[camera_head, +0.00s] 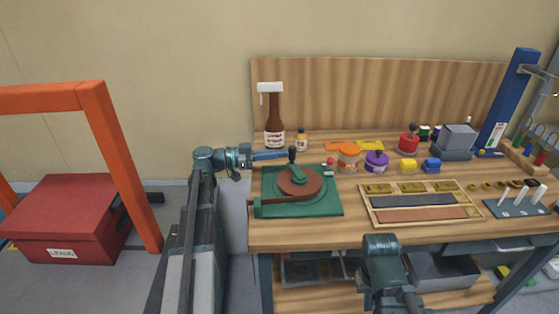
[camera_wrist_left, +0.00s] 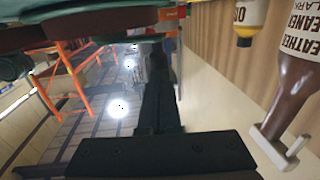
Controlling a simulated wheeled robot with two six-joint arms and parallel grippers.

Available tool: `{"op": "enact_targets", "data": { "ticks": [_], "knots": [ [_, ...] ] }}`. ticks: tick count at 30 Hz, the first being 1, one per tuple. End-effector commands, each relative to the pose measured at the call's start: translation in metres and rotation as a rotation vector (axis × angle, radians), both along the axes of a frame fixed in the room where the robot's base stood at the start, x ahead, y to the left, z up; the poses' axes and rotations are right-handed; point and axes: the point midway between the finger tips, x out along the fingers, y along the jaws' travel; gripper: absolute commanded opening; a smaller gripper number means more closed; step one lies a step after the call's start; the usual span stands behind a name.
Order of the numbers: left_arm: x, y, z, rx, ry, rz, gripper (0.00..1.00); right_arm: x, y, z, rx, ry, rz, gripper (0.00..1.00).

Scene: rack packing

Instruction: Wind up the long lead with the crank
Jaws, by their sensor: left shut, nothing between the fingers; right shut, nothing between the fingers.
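The winder has a green base (camera_head: 325,203), a reddish-brown disc (camera_head: 308,190) and a green crank arm (camera_head: 298,174) with an upright black knob (camera_head: 292,155). It stands at the bench's left end. My left gripper (camera_head: 284,154) is shut and empty, reaching level from the left, its tips right beside the knob; I cannot tell whether they touch it. In the left wrist view its dark fingers (camera_wrist_left: 158,75) point away as one bar. I cannot make out the long lead clearly. My right wrist (camera_head: 383,262) shows low in front of the bench; its fingers are not visible.
A wooden tray (camera_head: 373,217) lies farther right. A red box (camera_head: 70,222) sits left, by an orange frame (camera_head: 122,165).

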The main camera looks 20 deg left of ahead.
Motion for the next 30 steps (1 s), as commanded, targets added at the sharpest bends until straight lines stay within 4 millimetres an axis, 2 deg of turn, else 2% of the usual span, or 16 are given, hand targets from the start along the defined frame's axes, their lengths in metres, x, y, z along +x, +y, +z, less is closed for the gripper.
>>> {"op": "enact_targets", "data": {
  "ticks": [1,15,30],
  "knots": [
    [0.007,-0.001,0.0,0.001,0.001,-0.018,0.0,0.0,0.0,0.0,0.0,0.0,0.0,0.0],
    [0.029,-0.019,0.0,0.001,0.001,-0.01,0.0,0.0,0.0,0.0,0.0,0.0,0.0,0.0],
    [0.037,-0.027,0.0,0.001,0.001,-0.009,0.0,0.0,0.0,0.0,0.0,0.0,0.0,0.0]
  ]
}}
